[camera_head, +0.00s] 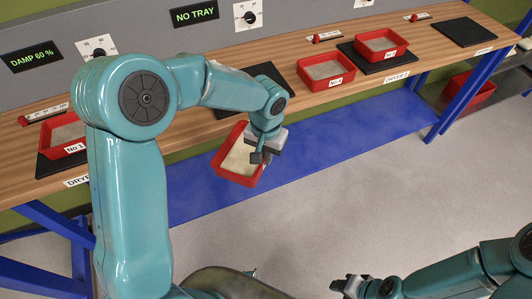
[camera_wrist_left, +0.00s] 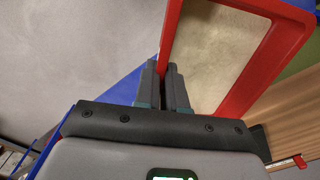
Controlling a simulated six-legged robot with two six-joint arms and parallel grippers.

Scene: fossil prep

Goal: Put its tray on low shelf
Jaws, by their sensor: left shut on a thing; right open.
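A red tray (camera_head: 238,157) with pale sandy contents hangs tilted in front of the bench, above the blue low shelf (camera_head: 350,138). My left gripper (camera_head: 259,157) is shut on the tray's rim at its right side. In the left wrist view the fingers (camera_wrist_left: 174,88) pinch the red tray wall (camera_wrist_left: 172,38), with the pale contents beside them. No number shows on this tray. My right gripper (camera_head: 347,286) is open and empty at the bottom of the head view, away from the shelf.
The wooden bench (camera_head: 205,130) carries the No 1 tray (camera_head: 62,140), the No 4 tray (camera_head: 326,70) and another red tray (camera_head: 381,43) on a dark pad. A display (camera_head: 194,14) reads NO TRAY. Another red tray (camera_head: 470,90) sits low at the far right. The blue shelf's visible surface is clear.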

